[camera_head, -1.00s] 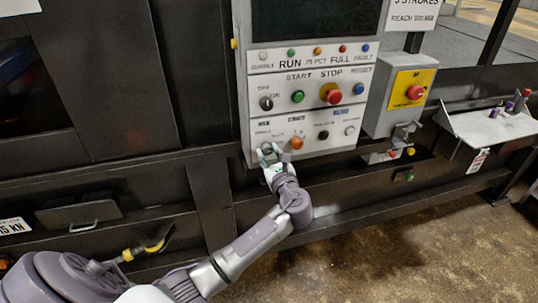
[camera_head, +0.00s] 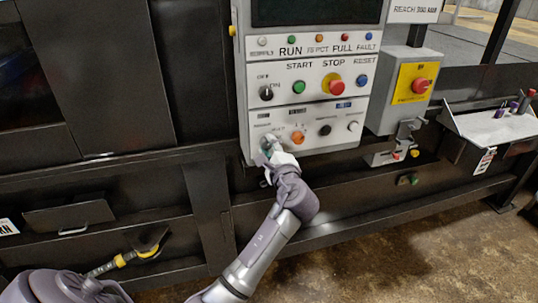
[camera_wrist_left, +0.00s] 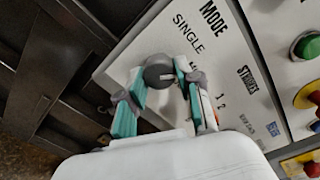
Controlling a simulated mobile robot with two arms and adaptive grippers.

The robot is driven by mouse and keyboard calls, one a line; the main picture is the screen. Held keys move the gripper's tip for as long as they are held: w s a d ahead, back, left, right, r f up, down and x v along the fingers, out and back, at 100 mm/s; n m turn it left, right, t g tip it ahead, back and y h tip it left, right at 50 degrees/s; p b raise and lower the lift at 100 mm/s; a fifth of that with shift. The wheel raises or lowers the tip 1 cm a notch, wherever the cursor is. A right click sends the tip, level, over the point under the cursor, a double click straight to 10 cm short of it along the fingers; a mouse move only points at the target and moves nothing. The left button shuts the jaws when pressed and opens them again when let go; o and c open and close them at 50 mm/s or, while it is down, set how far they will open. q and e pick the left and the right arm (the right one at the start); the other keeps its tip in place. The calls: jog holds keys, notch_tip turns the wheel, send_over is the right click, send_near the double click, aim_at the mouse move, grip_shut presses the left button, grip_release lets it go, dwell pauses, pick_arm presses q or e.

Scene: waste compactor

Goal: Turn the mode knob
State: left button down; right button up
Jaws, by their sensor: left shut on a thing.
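The mode knob (camera_wrist_left: 158,71) is a dark grey round knob on the light panel, under the printed words MODE and SINGLE in the left wrist view. My left gripper (camera_wrist_left: 162,95) has a finger on each side of the knob and is shut on it. In the head view my left gripper (camera_head: 268,147) is at the lower left corner of the control panel (camera_head: 240,128) and mostly hides the knob. My right gripper is not in view.
An orange knob (camera_head: 298,138), a black knob (camera_head: 324,130) and a green button (camera_head: 299,87) sit near on the panel. A red stop button (camera_head: 335,86) is above. A grey box with a red button (camera_head: 421,85) stands to the right.

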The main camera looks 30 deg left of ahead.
pick_arm(q)
jog(key=n+b, duration=0.2)
jog(key=n, duration=0.1)
jog(key=shift+f+n+b, duration=0.2)
jog(key=shift+n+b, duration=0.1)
jog(key=shift+b, duration=0.1)
jog(key=shift+r+n+b, duration=0.15)
jog(key=shift+n+b, duration=1.05)
jog(key=shift+n, duration=0.4)
jog(key=c, duration=0.8)
grip_release()
jog(key=shift+o, duration=0.2)
jog(key=shift+s+d, duration=0.1)
jog(key=v, duration=0.7)
jog(key=shift+s, duration=0.1)
